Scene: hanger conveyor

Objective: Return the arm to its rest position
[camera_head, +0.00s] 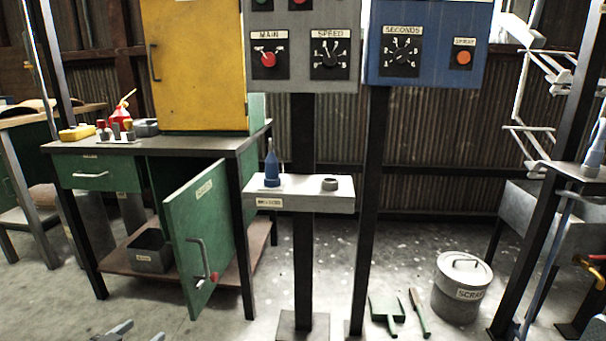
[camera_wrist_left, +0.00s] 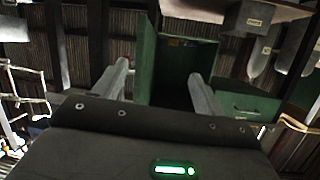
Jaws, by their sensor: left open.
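My left gripper (camera_head: 138,332) shows only as two grey fingertips at the bottom left edge of the head view, low in front of the green workbench. In the left wrist view the gripper (camera_wrist_left: 161,80) has its two fingers spread apart, with nothing between them. The green cabinet (camera_wrist_left: 147,65) lies beyond the fingers there, and that view looks turned over. The rest of the left arm is out of the head view. My right gripper is in neither view.
The green bench door (camera_head: 190,235) with a red-tagged handle hangs open. A scrap bin (camera_head: 462,290), dustpan (camera_head: 386,308) and brush (camera_head: 419,312) are on the floor. Floor between door and control post is clear.

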